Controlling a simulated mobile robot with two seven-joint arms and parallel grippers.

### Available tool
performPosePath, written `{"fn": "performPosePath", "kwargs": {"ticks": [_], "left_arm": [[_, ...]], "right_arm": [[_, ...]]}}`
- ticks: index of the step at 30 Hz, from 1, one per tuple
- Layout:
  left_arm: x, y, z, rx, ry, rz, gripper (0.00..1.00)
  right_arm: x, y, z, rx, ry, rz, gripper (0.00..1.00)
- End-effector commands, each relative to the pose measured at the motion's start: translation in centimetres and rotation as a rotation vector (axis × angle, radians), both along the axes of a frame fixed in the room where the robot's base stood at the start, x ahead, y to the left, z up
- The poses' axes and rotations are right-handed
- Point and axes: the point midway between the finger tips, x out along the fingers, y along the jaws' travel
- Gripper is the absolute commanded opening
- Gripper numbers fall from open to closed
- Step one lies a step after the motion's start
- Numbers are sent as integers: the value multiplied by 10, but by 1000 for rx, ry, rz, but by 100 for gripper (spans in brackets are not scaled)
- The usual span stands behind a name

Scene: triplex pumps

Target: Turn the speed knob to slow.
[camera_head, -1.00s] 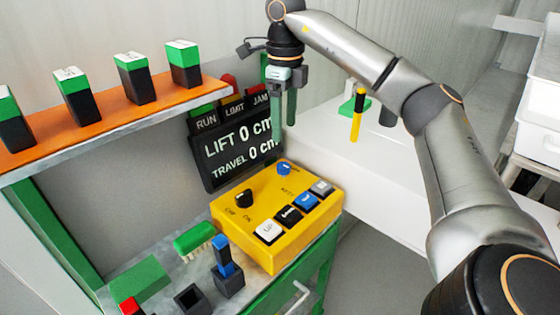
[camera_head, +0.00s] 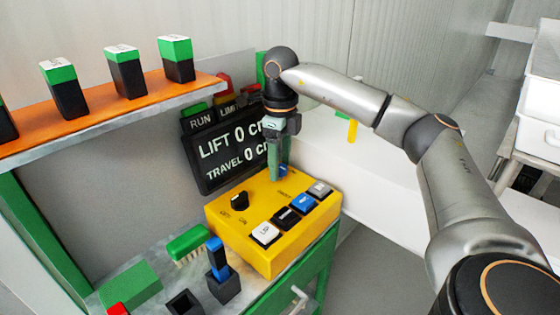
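The yellow control box (camera_head: 268,262) sits on the bench with a black knob (camera_head: 239,200) on its left side, marked with off and on style labels. A blue knob (camera_head: 283,171) is at the box's far end; it appears to be the speed knob, but its label is too small or hidden to read. My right gripper (camera_head: 280,174) points down over the blue knob, its green fingers at the knob and hiding most of it. The fingers look apart; I cannot tell whether they touch the knob. My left gripper is not in view.
White, black, blue and grey buttons line the box's right side, with the blue button (camera_head: 303,203) among them. A green brush (camera_head: 188,240) lies left of the box. An orange shelf (camera_head: 100,122) holds several blocks.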

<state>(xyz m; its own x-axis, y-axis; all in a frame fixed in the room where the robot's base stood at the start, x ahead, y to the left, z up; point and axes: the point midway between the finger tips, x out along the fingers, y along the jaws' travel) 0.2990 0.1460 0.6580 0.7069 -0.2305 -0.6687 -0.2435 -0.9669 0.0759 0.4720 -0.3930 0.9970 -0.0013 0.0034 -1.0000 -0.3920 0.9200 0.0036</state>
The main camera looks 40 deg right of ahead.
Motion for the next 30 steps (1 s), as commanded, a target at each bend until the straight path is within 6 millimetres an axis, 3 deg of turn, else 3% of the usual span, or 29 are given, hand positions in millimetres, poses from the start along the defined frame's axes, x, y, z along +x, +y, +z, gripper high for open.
{"fn": "performPosePath", "kwargs": {"ticks": [2,17,30], "left_arm": [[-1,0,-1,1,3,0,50],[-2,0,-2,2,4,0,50],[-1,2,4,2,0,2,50]], "right_arm": [[0,0,0,0,0,0,55],[0,0,1,0,0,0,0],[0,0,2,1,0,46,0]]}}
